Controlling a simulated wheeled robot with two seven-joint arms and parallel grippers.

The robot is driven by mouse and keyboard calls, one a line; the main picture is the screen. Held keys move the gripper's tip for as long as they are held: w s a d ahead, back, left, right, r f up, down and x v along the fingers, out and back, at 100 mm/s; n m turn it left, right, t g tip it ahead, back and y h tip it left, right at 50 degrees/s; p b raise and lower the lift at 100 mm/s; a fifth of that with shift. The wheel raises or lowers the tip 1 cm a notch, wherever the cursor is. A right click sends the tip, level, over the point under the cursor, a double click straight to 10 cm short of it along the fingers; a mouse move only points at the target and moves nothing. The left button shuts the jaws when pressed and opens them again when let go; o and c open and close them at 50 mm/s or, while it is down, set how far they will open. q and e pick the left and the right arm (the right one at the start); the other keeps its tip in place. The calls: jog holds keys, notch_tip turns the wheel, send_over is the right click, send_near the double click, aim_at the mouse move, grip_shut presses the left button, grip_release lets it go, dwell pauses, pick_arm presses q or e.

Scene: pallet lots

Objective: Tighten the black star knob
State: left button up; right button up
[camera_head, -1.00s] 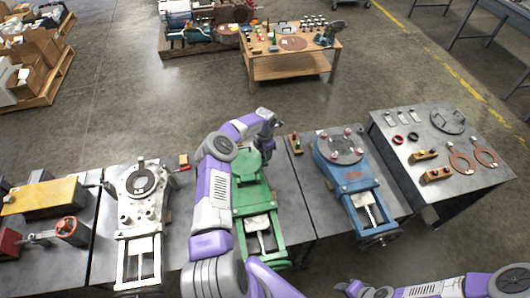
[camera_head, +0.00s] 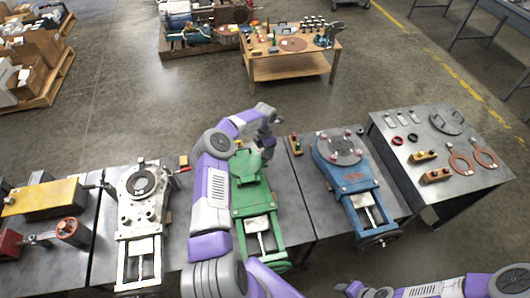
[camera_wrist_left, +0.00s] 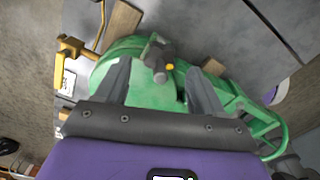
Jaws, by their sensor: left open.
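The green machine (camera_head: 250,192) stands on the middle grey table. In the left wrist view its rounded green body (camera_wrist_left: 150,92) fills the middle. A dark knob-like part (camera_wrist_left: 158,54) with a small yellow spot sticks up there and appears to be the black star knob. My left gripper (camera_head: 266,150) is at the machine's far end; in its wrist view its two fingers (camera_wrist_left: 157,70) are spread, with the knob showing between and beyond the tips. Contact cannot be told. The knob is not clear in the head view. My right gripper (camera_head: 362,290) is at the bottom edge, its jaws unclear.
A white-grey machine (camera_head: 140,215) stands to the left and a blue one (camera_head: 352,180) to the right. A small block with coloured parts (camera_head: 296,145) lies between green and blue. In the wrist view a yellow-brown fitting (camera_wrist_left: 72,47) stands left of the knob.

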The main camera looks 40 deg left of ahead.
pick_arm(q)
jog(key=shift+r, duration=2.35)
